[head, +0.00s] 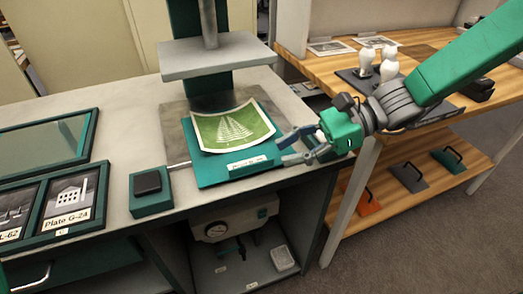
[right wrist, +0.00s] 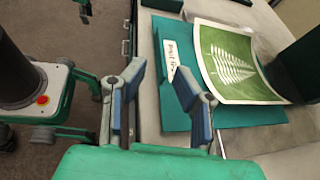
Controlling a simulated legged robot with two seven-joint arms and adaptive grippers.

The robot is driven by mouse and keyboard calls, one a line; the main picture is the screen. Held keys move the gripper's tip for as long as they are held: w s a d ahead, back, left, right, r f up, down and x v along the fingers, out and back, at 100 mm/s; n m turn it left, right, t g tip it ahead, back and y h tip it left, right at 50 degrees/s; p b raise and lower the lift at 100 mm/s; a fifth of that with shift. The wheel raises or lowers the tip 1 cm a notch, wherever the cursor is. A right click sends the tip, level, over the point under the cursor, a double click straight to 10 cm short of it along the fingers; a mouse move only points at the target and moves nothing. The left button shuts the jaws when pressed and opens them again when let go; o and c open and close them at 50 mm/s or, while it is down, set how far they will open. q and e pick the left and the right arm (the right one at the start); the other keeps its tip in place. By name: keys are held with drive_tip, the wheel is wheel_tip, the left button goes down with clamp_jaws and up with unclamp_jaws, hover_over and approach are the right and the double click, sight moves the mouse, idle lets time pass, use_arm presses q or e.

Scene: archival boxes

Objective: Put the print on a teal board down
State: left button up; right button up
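The print (head: 232,127), a green sheet with a white fern and a pale border, lies on a teal board (head: 213,172); the sheet looks slightly curled. The board rests on a grey plate at the counter's front, with a white label (head: 247,163) along its near edge. In the right wrist view the print (right wrist: 236,65) and board (right wrist: 176,95) are beyond the fingers. My right gripper (head: 291,147) is at the board's right front corner, its fingers apart with nothing seen between them. Whether a finger touches the board is unclear. My left gripper is out of view.
A grey press plate (head: 215,55) on a column hangs behind the print. A teal block with a black pad (head: 150,190) sits left of the board. Framed plates (head: 65,203) lie further left. A wooden bench (head: 420,60) at right holds white-topped tools (head: 367,58).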

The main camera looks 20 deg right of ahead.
drive_tip(key=p+v, duration=0.1)
drive_tip(key=v, duration=0.2)
drive_tip(key=shift+d+r, duration=0.35)
drive_tip(key=shift+d, duration=0.15)
drive_tip(key=shift+s+r, duration=0.1)
drive_tip(key=shift+s, duration=0.05)
drive_tip(key=shift+d, duration=0.35)
